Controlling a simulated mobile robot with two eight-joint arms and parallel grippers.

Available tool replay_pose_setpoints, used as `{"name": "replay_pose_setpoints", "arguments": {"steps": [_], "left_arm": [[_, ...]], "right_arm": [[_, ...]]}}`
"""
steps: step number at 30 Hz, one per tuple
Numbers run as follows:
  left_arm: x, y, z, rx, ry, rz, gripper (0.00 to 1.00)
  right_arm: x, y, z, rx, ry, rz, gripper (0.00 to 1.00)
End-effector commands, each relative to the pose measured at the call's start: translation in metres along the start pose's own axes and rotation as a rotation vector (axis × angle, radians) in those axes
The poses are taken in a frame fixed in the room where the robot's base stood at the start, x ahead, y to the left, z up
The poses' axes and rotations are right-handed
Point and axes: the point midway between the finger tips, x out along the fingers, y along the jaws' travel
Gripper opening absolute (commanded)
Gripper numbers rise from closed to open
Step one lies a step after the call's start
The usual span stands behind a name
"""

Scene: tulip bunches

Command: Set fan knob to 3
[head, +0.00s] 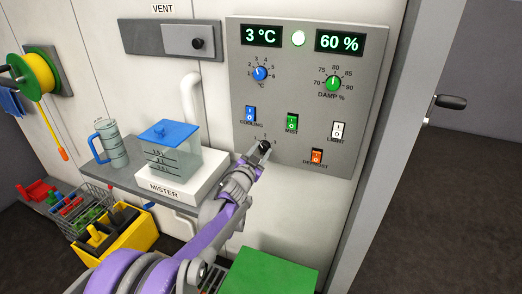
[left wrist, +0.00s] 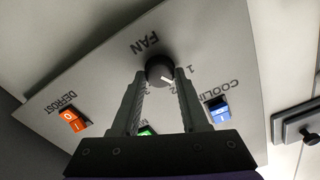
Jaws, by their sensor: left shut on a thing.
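The fan knob (left wrist: 160,68) is a small black round knob with a white pointer mark, under the upside-down word FAN in the left wrist view. The mark points down and right, toward the 2; the numbers 1, 2 and 3 sit around the knob. In the head view the knob (head: 264,146) is low on the grey control panel (head: 345,100), partly hidden by my gripper. My left gripper (left wrist: 160,82) is shut on the fan knob, one finger on each side. My right gripper is not in view.
Near the knob are the blue cooling switch (head: 250,114), the green mist switch (head: 292,122), the white light switch (head: 338,130) and the orange defrost switch (head: 316,156). A mister tank (head: 172,150) stands on a shelf to the left. A green box (head: 270,272) is below.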

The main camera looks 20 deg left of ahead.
Motion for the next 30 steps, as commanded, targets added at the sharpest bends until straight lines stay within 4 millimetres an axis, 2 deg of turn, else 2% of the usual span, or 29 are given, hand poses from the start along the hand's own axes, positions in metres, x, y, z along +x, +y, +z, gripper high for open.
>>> {"name": "replay_pose_setpoints", "arguments": {"steps": [30], "left_arm": [[0.0, 0.002, 0.001, 0.966, -0.001, 0.0, 0.0]], "right_arm": [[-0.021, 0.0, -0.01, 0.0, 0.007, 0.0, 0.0]]}}
